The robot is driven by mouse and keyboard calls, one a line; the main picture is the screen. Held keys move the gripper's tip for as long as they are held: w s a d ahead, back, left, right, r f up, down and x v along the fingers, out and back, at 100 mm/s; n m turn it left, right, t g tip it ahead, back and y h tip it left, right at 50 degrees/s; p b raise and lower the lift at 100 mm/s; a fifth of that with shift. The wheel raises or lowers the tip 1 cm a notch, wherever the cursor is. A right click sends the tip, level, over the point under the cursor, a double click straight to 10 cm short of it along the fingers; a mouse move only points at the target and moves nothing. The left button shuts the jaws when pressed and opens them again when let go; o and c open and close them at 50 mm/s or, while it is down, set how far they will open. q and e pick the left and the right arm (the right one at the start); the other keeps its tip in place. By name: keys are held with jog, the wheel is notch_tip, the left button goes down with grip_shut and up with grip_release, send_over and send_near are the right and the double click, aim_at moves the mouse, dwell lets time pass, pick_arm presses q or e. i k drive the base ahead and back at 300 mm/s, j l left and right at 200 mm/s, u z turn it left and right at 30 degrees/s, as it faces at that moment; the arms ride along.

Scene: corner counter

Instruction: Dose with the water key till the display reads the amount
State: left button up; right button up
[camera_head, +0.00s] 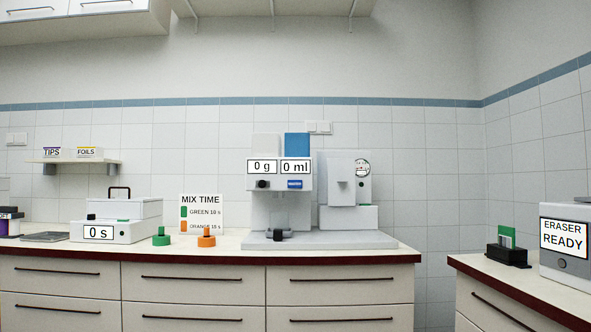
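The dosing machine (304,208) stands on the middle of the counter. Its left display (262,167) reads 0 g and its right display (295,167) reads 0 ml. Under the right display is a small blue key (295,184); its label is too small to read. Under the left display is a black knob (263,184). A blue container (297,146) and a pale container (266,146) stand on top. A small black part (278,235) sits low at the front of its base. Neither of my grippers is in view.
A box reading 0 s (98,233), a green piece (161,237) and an orange piece (206,239) stand left of the machine, before a MIX TIME sign (201,203). A white device (338,190) stands to its right. An eraser unit (565,245) reads READY on the right counter.

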aim_at(291, 183)
jog(key=i+j+u, duration=0.25)
jog(key=i, duration=0.9)
jog(key=i+u, duration=0.2)
jog(key=i, duration=0.95)
